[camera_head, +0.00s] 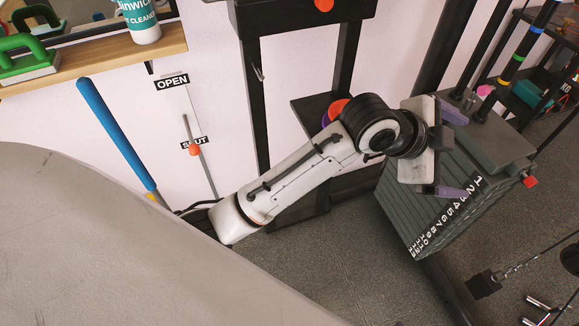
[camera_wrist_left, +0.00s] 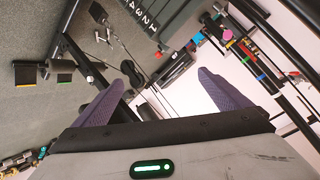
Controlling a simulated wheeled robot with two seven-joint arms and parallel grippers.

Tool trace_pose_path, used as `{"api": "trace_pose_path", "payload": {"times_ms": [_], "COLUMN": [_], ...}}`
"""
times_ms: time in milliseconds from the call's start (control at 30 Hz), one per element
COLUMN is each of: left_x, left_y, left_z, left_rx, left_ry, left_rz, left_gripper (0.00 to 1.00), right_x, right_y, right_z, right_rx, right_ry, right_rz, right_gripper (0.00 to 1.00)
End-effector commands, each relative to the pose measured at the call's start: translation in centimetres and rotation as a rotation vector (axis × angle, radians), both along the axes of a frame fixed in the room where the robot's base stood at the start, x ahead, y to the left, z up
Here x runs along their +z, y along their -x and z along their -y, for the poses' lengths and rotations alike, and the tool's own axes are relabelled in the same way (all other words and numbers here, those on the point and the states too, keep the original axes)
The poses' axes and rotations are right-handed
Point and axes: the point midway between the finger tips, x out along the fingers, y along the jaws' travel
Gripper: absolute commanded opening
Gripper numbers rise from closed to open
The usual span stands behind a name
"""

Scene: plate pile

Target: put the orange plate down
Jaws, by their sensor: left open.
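An orange round thing (camera_head: 338,107), perhaps the orange plate, shows partly behind my left arm. It is at a low black shelf (camera_head: 309,106) with a purple piece beside it, and my arm hides much of it. My left gripper (camera_head: 455,150) is open, with its purple fingers spread over the dark numbered weight stack (camera_head: 425,205). In the left wrist view the gripper (camera_wrist_left: 160,82) has nothing between its fingers. I cannot tell whether the fingers touch the stack. My right gripper is not in view.
A wooden shelf (camera_head: 95,68) holds a cleaner bottle (camera_head: 140,20) and a green-handled block (camera_head: 28,62). A blue bar (camera_head: 115,132) leans by the wall near a lever with an orange knob (camera_head: 194,150). Black posts stand around the stack. Grey floor (camera_head: 350,265) is clear below my arm.

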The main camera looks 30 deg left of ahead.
Motion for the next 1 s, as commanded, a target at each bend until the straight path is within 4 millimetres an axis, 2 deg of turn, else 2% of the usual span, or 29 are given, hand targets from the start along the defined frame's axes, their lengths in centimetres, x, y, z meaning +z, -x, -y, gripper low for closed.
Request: {"api": "trace_pose_path", "payload": {"times_ms": [33,133,267,367,433,500,600,700,800,1000], "left_x": [-0.9,-3.9,-10.3,-15.6,-19.3,-22.2,-25.1,-26.8,-27.5,-27.7], "left_y": [1.1,2.5,5.1,8.6,11.7,15.1,19.4,22.6,24.3,24.8], "left_z": [-0.8,-2.7,-6.2,-9.5,-12.1,-14.5,-17.3,-19.1,-20.2,-20.5], "left_rx": [0.044,0.152,0.323,0.472,0.579,0.675,0.780,0.849,0.884,0.895], "left_ry": [0.059,0.153,0.245,0.306,0.337,0.362,0.382,0.391,0.395,0.398], "left_rz": [-0.020,-0.080,-0.199,-0.293,-0.351,-0.399,-0.446,-0.474,-0.486,-0.490], "left_gripper": [0.96,0.96,0.96,0.96,0.96,0.96,0.96,0.96,0.96,0.96], "right_x": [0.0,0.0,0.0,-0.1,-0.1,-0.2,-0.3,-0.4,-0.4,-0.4], "right_y": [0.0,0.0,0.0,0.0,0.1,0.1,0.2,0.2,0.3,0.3], "right_z": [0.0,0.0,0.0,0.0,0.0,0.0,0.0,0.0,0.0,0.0], "right_rx": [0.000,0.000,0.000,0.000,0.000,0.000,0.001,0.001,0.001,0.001], "right_ry": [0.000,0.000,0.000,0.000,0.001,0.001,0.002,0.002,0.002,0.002], "right_rz": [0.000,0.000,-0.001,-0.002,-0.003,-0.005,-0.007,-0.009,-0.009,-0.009], "right_gripper": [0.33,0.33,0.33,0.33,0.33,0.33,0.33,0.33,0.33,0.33]}}
